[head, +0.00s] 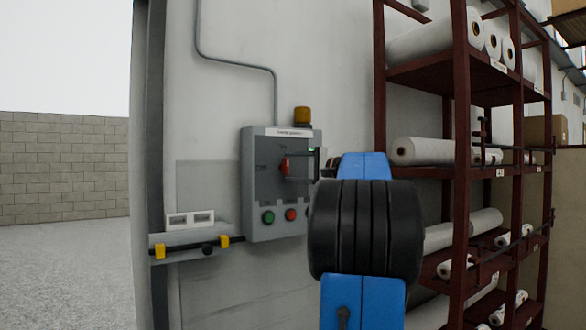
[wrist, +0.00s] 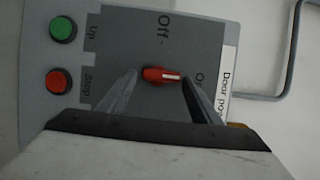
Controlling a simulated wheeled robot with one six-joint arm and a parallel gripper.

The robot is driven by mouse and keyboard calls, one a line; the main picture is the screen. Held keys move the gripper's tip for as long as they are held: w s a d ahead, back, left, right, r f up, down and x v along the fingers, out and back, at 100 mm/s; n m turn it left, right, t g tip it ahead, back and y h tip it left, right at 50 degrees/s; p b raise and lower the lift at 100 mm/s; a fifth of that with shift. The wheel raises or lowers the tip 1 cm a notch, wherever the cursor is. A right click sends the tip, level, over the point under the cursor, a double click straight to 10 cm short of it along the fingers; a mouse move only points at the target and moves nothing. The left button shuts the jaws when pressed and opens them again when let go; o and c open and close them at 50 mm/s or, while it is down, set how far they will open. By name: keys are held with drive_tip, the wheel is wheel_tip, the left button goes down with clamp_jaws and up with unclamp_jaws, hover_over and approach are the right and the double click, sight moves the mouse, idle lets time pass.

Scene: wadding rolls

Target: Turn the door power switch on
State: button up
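The door power switch is a red knob (head: 285,165) on a grey control box (head: 254,215). In the wrist view the red knob (wrist: 155,74) lies lengthwise toward the "On" mark, its white line on the end nearest "On"; "Off" is to its side. My gripper (wrist: 160,80) is open, one finger near each end of the knob; I cannot tell whether they touch it. In the head view my gripper (head: 300,168) is at the box front, partly hidden behind my arm. A small green light (head: 311,150) shows on the box's upper right.
Green (head: 268,217) and red (head: 291,214) push buttons sit below the knob. An orange lamp (head: 301,115) tops the box. A grey ledge with yellow clamps (head: 225,241) sticks out at lower left. A dark red rack (head: 460,150) of white rolls stands close on the right.

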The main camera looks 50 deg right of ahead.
drive_tip(key=shift+o, duration=0.3)
drive_tip(key=s+d, duration=0.2)
drive_tip(key=s, duration=1.5)
drive_tip(key=shift+d, duration=0.35)
drive_tip(key=shift+s, duration=0.1)
